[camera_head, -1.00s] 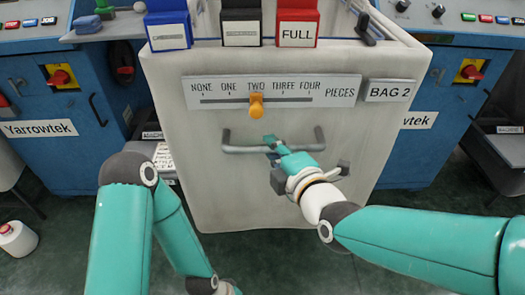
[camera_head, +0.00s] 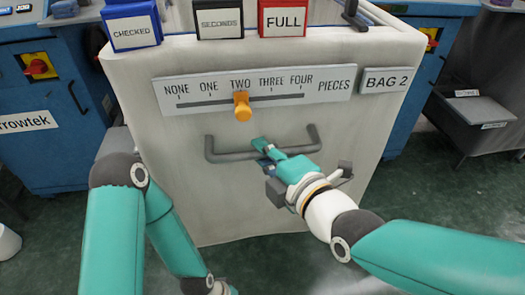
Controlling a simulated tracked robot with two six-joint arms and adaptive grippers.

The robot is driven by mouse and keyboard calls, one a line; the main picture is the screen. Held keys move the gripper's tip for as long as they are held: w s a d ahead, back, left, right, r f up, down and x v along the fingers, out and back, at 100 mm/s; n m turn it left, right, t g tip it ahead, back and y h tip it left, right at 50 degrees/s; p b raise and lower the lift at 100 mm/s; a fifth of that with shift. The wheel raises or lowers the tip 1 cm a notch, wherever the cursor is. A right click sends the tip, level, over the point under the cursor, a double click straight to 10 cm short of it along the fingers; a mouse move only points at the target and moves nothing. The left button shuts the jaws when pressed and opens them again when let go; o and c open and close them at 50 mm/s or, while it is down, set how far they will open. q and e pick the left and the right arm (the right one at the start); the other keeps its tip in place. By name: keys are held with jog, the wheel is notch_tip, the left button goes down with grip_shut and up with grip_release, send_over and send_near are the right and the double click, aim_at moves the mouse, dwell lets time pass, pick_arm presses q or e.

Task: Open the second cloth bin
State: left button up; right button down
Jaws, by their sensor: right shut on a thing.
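The second cloth bin (camera_head: 165,115) is a large off-white bin marked BAG 2 (camera_head: 388,80), and it fills the middle of the view. A grey bar handle (camera_head: 229,157) runs across its front. My right gripper (camera_head: 263,147) is at the middle of the handle, shut on it, and partly hides the bar. Above the handle is a scale from NONE to FOUR pieces (camera_head: 330,86) with an orange slider (camera_head: 242,107) at TWO. My left arm comes in at the lower left; its gripper is out of the picture or cut off at the bottom edge.
Blue CHECKED (camera_head: 132,32), black SECONDS (camera_head: 219,24) and red FULL (camera_head: 284,20) boxes stand along the bin's top edge. Blue machines flank the bin, with a red switch (camera_head: 36,67) on the left one. Dark green floor (camera_head: 440,190) is clear at right.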

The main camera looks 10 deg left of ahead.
jog(key=shift+f, duration=0.35)
jog(key=c, duration=1.1)
grip_release()
jog(key=shift+r, duration=0.15)
jog(key=shift+r, duration=0.1)
jog(key=v, duration=1.2)
jog(key=shift+w, duration=0.1)
